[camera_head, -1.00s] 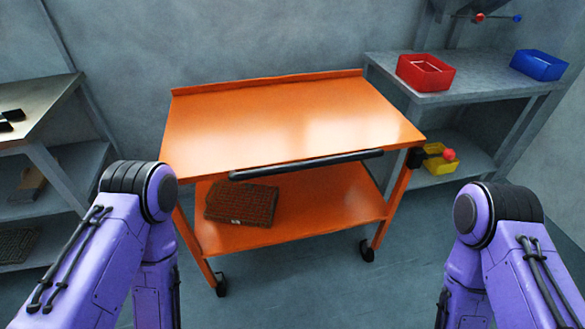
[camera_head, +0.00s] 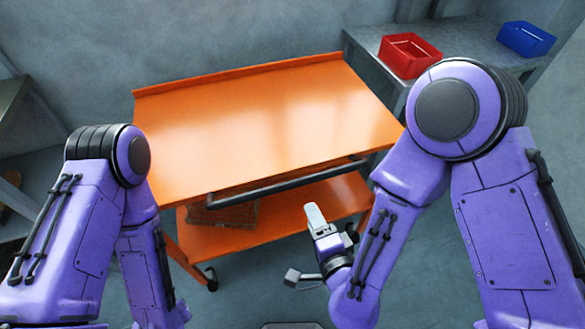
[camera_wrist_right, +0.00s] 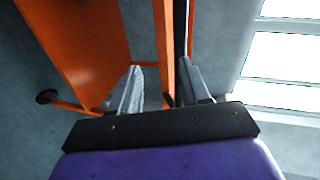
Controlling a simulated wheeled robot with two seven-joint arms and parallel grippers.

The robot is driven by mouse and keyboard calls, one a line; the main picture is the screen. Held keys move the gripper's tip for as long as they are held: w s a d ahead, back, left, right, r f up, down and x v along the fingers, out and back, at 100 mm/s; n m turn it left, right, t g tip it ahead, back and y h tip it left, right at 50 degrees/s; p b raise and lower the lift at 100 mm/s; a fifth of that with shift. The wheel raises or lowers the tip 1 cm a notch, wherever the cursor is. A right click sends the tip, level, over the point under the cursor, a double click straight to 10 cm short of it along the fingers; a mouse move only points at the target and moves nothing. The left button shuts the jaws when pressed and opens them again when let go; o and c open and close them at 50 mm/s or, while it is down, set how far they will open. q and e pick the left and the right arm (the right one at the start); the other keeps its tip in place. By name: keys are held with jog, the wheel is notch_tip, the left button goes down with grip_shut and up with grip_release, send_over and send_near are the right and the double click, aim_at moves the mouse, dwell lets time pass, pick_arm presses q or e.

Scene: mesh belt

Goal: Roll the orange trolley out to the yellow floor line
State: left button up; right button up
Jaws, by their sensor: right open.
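The orange trolley (camera_head: 270,110) stands against the wall in the head view, with a black handle bar (camera_head: 290,184) along its near edge. It also shows in the right wrist view (camera_wrist_right: 80,40). My right gripper (camera_head: 316,217) is in front of and below the handle, at the lower shelf's height in the picture. In the right wrist view its two fingers (camera_wrist_right: 160,88) are apart, with orange trolley frame and the dark bar (camera_wrist_right: 181,30) beyond them. No grip on the handle shows. My left gripper is out of view. No yellow floor line shows.
A brown crate (camera_head: 225,213) sits on the trolley's lower shelf. A grey bench at right holds a red bin (camera_head: 408,56) and a blue bin (camera_head: 526,39). Grey shelving (camera_head: 18,100) stands at left. The floor (camera_head: 250,290) before the trolley looks clear.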

aim_at(295, 186)
jog(key=shift+m+t, duration=0.3)
jog(key=shift+m, duration=0.2)
jog(key=w+a, duration=0.1)
jog(key=w, duration=0.2)
jog(key=w+a+p, duration=0.1)
jog(key=w, duration=0.2)
jog(key=w+a+p, duration=0.1)
jog(key=w+a, duration=0.1)
jog(key=w, duration=0.1)
jog(key=shift+a+r, duration=0.1)
jog(key=shift+r, duration=0.3)
jog(key=shift+w+a+f, duration=0.15)
jog(key=shift+w+f, duration=0.05)
jog(key=shift+w, duration=0.35)
grip_shut()
